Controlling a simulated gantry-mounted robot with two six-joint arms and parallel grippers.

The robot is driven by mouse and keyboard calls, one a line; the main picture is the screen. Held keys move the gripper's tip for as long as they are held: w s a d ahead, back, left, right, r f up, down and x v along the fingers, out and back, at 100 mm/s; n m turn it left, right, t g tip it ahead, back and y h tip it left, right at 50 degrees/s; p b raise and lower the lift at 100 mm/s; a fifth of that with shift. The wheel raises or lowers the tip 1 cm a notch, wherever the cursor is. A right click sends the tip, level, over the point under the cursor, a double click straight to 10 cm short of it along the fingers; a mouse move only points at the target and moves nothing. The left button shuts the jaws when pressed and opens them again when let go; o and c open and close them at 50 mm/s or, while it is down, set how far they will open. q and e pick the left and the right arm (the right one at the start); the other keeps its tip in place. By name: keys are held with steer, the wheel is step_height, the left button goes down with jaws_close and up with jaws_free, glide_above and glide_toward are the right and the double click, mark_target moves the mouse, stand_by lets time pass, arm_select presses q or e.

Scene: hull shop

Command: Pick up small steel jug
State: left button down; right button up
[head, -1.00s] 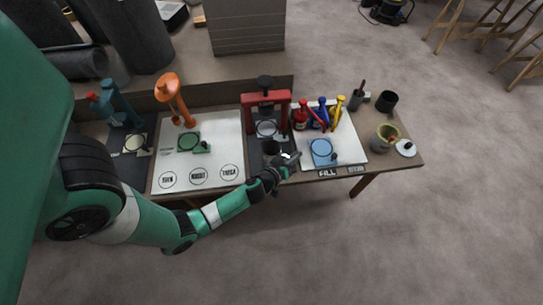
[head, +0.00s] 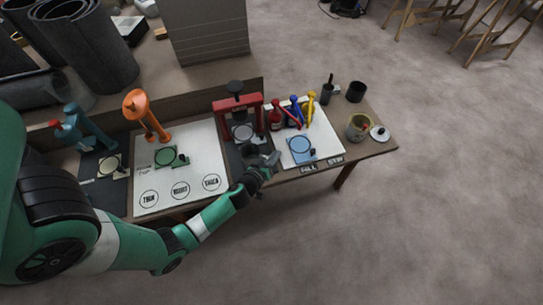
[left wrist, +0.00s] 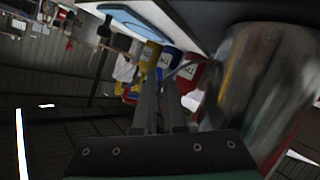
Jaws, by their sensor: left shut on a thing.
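The small steel jug (head: 252,151) is a small dark grey shape in front of the red press in the head view. In the left wrist view the jug (left wrist: 262,85) is a large, blurred, shiny cylinder close on the right. My left gripper (head: 268,160) is at the jug's right side, by the front edge of the bench. In the left wrist view its two fingers (left wrist: 160,95) are close together beside the jug's wall, shut on the jug. The gripped part is hard to make out. My right gripper is not in view.
The red press (head: 238,108) stands just behind the jug. Red, blue and yellow bottles (head: 294,112) and a blue round pad (head: 300,147) are on the white board to the right. An orange stand (head: 146,115) is left. Open floor lies in front of the bench.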

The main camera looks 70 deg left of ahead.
arm_select(q)
steer(key=shift+r+p, duration=0.5)
steer(key=shift+r, duration=0.35)
steer(key=s+d+r+p, duration=0.3)
steer(key=s+d+r, duration=0.5)
steer(key=s+r, duration=0.2)
steer(key=shift+s+r+p, duration=0.35)
steer(key=shift+s+r, duration=0.05)
steer(key=shift+s, duration=0.3)
